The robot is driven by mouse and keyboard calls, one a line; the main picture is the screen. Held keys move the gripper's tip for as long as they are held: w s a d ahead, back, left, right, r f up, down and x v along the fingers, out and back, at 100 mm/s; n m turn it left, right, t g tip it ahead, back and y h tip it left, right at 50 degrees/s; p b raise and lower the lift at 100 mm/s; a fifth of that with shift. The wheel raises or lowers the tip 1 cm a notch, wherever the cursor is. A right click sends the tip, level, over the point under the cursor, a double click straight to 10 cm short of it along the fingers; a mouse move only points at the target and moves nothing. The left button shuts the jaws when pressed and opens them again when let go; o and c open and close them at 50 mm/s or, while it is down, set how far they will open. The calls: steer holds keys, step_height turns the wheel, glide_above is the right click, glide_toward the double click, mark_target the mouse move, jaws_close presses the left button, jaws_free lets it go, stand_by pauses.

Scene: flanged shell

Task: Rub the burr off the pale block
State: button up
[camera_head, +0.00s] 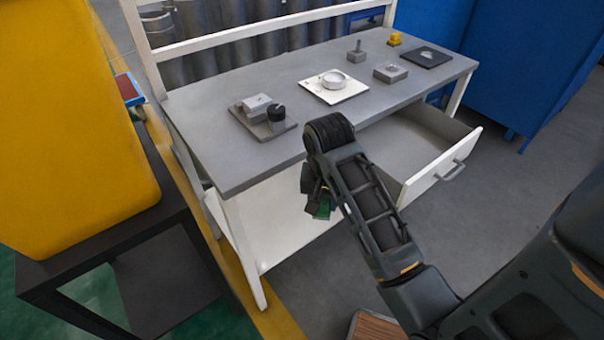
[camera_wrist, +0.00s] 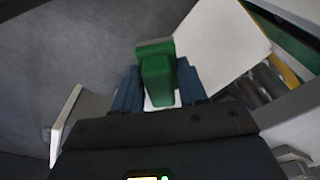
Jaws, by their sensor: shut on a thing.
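My gripper (camera_wrist: 160,86) is shut on a green tool (camera_wrist: 156,70), which sits between the blue-grey fingers in the wrist view. In the head view, my gripper (camera_head: 314,190) hangs below the bench's front edge, left of the open drawer, and the green tool (camera_head: 323,209) shows partly behind my arm. A pale grey block (camera_head: 256,101) sits on a grey plate (camera_head: 250,122) at the bench's left end, beside a dark round knob (camera_head: 277,113). My gripper is well apart from it. The burr is too small to make out.
On the bench (camera_head: 225,150) stand a white plate (camera_head: 345,97) with a round shell (camera_head: 333,79), a grey block (camera_head: 390,72), a block with a pin (camera_head: 357,53), a yellow piece (camera_head: 395,39) and a dark pad (camera_head: 427,58). An open drawer (camera_head: 432,174) juts out in front.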

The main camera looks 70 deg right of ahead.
steer(key=w+a+f+n, duration=0.2)
steer(key=w+a+n, duration=0.5)
steer(key=w+a, duration=0.3)
steer(key=w+a+f+n+t+y, duration=0.1)
steer(key=w+a+f+n, duration=0.2)
steer(key=w+a+n, duration=0.5)
steer(key=w+a, duration=0.3)
steer(key=a, duration=0.3)
steer(key=shift+f, duration=0.35)
